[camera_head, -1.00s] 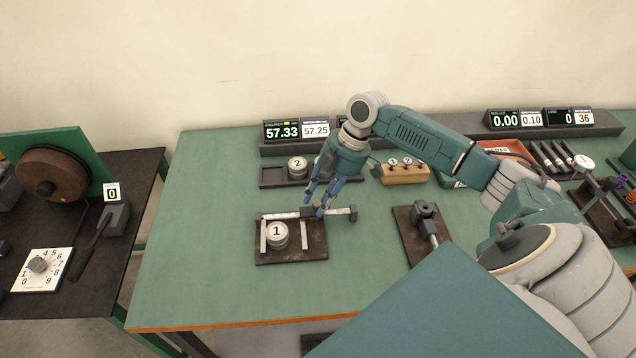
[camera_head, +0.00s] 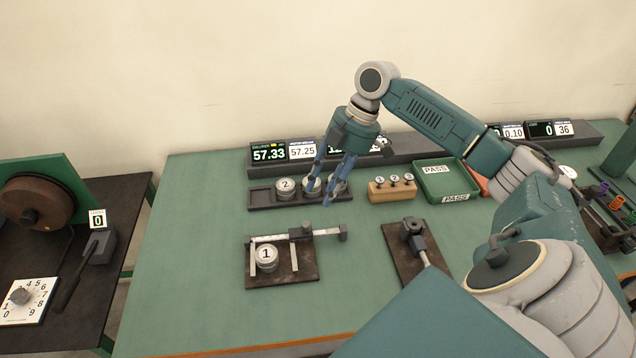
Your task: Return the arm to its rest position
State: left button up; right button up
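My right arm reaches in from the right over the green workbench (camera_head: 190,250). My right gripper (camera_head: 320,200) points down with its blue fingers spread apart and nothing between them. The caliper's jaws stand on either side of the disc marked 1 (camera_head: 267,258), on a dark plate (camera_head: 290,277). My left gripper does not show.
The tray holds discs, one marked 2 (camera_head: 286,187). A wooden block with pegs (camera_head: 392,190) and a green PASS bin (camera_head: 445,180) stand to the right. A fixture (camera_head: 412,240) sits on the bench. Displays (camera_head: 268,153) read 57.33 and 57.25. A dial (camera_head: 22,296) lies on the left table.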

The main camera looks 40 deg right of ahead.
jog(key=shift+d+r, duration=0.15)
jog(key=shift+r, duration=0.3)
